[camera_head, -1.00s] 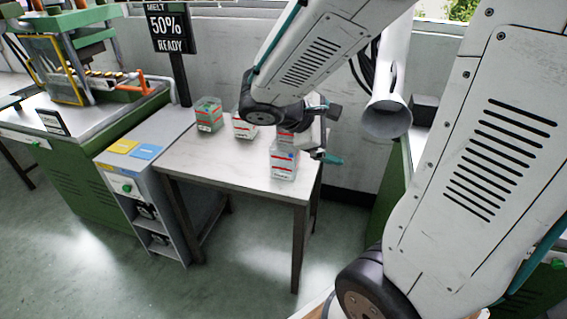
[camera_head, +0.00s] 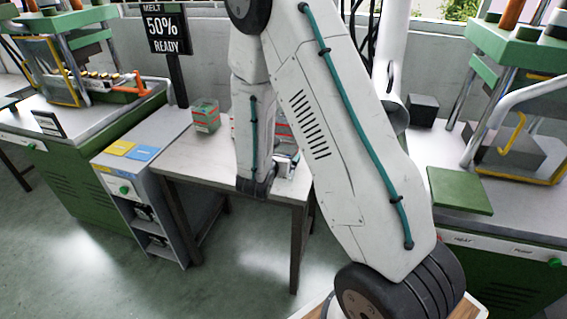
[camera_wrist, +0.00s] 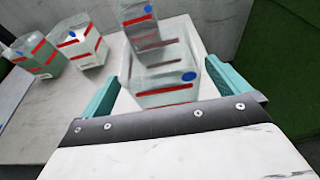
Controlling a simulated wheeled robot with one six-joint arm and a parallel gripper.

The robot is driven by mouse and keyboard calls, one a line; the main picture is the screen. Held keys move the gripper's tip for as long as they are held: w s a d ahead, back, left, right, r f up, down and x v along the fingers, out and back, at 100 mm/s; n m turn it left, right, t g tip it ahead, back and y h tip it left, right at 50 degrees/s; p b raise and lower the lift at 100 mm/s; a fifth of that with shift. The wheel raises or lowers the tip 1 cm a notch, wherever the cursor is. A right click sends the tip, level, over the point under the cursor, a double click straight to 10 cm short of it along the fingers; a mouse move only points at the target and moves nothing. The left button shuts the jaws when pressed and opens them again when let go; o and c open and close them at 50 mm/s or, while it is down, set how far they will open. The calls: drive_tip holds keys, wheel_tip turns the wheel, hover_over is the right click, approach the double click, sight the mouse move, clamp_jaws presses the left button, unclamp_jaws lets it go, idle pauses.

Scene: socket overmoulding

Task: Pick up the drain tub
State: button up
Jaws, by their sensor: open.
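Several clear tubs with red stripes stand on the white table (camera_head: 185,160); I cannot read which one is the drain tub. In the wrist view, one tub (camera_wrist: 165,97) with a blue dot lies between the teal fingers of my open gripper (camera_wrist: 163,78). I cannot tell whether the fingers touch it. A second tub (camera_wrist: 138,14) stands just beyond it. Two more tubs (camera_wrist: 82,44) (camera_wrist: 37,56) stand to the left. In the head view my arm hides my gripper and most tubs; a greenish tub (camera_head: 205,115) shows at the table's back left.
A grey cabinet (camera_head: 122,176) with yellow and blue pads stands left of the table. Green presses stand at the left (camera_head: 75,165) and right (camera_head: 515,55). A sign (camera_head: 167,30) reads melt 50%, ready. A grey wall runs behind the table.

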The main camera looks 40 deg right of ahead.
sight(286, 147)
drive_tip(key=x, duration=0.5)
drive_tip(key=shift+w+d+f, duration=0.1)
drive_tip(key=shift+f, duration=0.25)
drive_tip(key=c, duration=0.9)
drive_tip(key=shift+r, duration=0.1)
